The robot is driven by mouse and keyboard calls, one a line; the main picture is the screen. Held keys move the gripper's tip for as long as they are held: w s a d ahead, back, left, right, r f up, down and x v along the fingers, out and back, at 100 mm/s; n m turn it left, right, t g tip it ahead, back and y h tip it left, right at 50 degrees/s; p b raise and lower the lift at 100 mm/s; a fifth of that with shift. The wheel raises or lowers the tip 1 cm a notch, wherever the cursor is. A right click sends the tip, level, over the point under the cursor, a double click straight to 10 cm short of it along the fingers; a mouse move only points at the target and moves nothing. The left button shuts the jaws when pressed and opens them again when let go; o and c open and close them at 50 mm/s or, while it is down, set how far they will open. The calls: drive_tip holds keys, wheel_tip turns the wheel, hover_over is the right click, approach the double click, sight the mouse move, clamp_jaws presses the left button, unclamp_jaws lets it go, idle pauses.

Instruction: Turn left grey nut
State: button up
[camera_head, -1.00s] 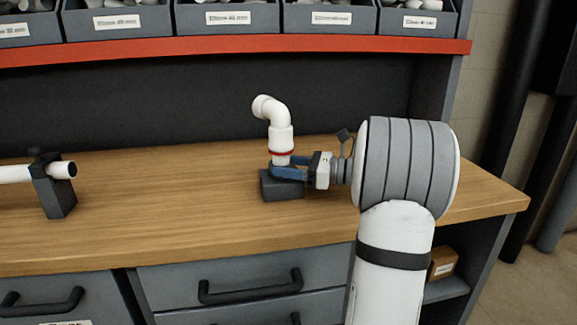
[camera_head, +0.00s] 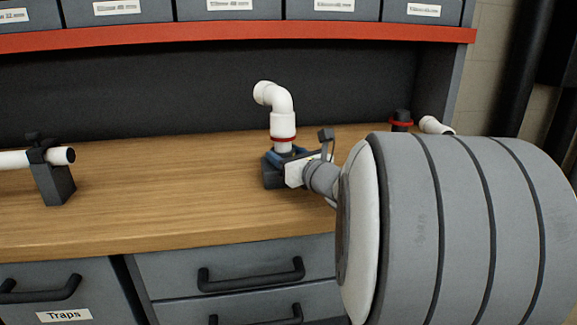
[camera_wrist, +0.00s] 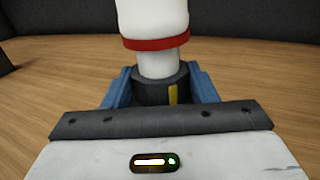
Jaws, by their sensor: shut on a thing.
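The dark grey nut (camera_wrist: 150,92) carries a yellow mark on its near side in the wrist view. It sits at the foot of a white elbow pipe (camera_head: 283,122), below a red ring (camera_head: 283,139). My gripper (camera_wrist: 160,84) has its blue fingers shut on the nut, one on each side. In the head view my gripper (camera_head: 284,157) reaches the fitting from the front right and hides most of the nut and part of the dark block (camera_head: 271,175) under it. The elbow stands upright with its mouth facing left.
A dark clamp (camera_head: 52,180) holds a white pipe (camera_head: 15,160) at the left. Another red-ringed dark fitting (camera_head: 402,121) and a white pipe end (camera_head: 435,126) show behind my arm. A red shelf edge (camera_head: 200,36) runs above. The wooden bench (camera_head: 160,200) is clear left of the nut.

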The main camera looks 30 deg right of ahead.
drive_tip(key=shift+a+f+m+h+b, duration=0.15)
drive_tip(key=shift+m+h+b, duration=0.45)
drive_tip(key=shift+h+b, duration=0.6)
drive_tip(key=shift+a+f+m+h+b, duration=0.1)
drive_tip(key=shift+m+h+b, duration=0.55)
drive_tip(key=shift+b, duration=1.05)
drive_tip(key=shift+r+m+h+b, duration=0.35)
drive_tip(key=shift+h+b, duration=0.3)
drive_tip(key=shift+b, duration=0.35)
drive_tip(key=o, duration=1)
drive_tip(key=shift+f, duration=0.1)
